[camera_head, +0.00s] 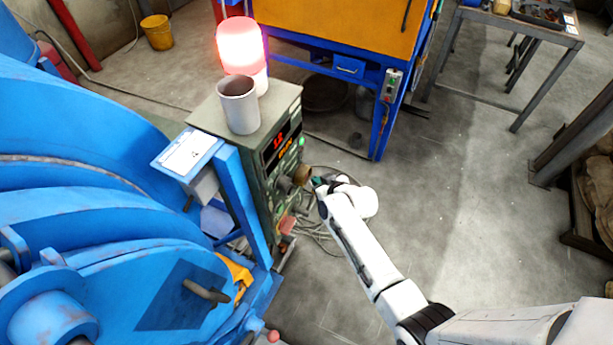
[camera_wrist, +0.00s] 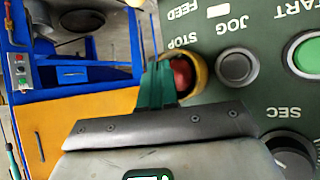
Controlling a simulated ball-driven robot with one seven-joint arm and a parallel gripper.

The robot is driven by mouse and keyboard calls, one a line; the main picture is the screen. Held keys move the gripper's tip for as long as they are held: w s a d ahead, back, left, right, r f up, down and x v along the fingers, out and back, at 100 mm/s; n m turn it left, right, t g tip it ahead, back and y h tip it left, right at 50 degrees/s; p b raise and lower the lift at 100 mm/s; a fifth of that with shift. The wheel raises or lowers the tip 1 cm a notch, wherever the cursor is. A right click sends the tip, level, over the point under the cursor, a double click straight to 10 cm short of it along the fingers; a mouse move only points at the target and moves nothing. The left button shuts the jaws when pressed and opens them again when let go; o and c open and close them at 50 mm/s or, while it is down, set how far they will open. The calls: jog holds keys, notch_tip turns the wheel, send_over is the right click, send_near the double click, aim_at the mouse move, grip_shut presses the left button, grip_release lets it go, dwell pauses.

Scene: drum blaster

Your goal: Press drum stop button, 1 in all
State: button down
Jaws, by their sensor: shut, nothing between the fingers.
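The stop button is a red cap (camera_wrist: 182,76) inside a yellow ring (camera_wrist: 201,72) in the wrist view, beside upside-down lettering that reads STOP and FEED. My gripper (camera_wrist: 158,70) is shut and empty. Its green fingers overlap the left side of the red cap and ring in that view; I cannot tell whether they touch the cap. In the head view the gripper (camera_head: 318,182) is at the right of the yellow ring (camera_head: 302,175) that juts from the green control box (camera_head: 238,158). The red cap is hidden there.
A grey JOG button (camera_wrist: 237,67), a green START button (camera_wrist: 307,54) and a black knob (camera_wrist: 291,153) are on the same panel. A grey cup (camera_head: 238,106) and a glowing red lamp (camera_head: 241,50) stand on the box. The large blue drum machine (camera_head: 90,190) is at left.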

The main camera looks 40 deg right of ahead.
jog(key=shift+w, duration=0.1)
jog(key=shift+w+a, duration=0.15)
jog(key=shift+w, duration=0.15)
jog(key=shift+w+a, duration=0.2)
jog(key=shift+w, duration=0.3)
dwell(1.3)
jog(key=shift+s, duration=0.15)
jog(key=shift+s+d, duration=0.3)
jog(key=shift+s, duration=0.45)
jog(key=shift+s+d, duration=0.3)
jog(key=shift+s, duration=0.5)
jog(key=shift+s+d, duration=0.3)
jog(key=shift+s, duration=0.45)
jog(key=shift+s+d, duration=0.3)
jog(key=shift+s, duration=0.5)
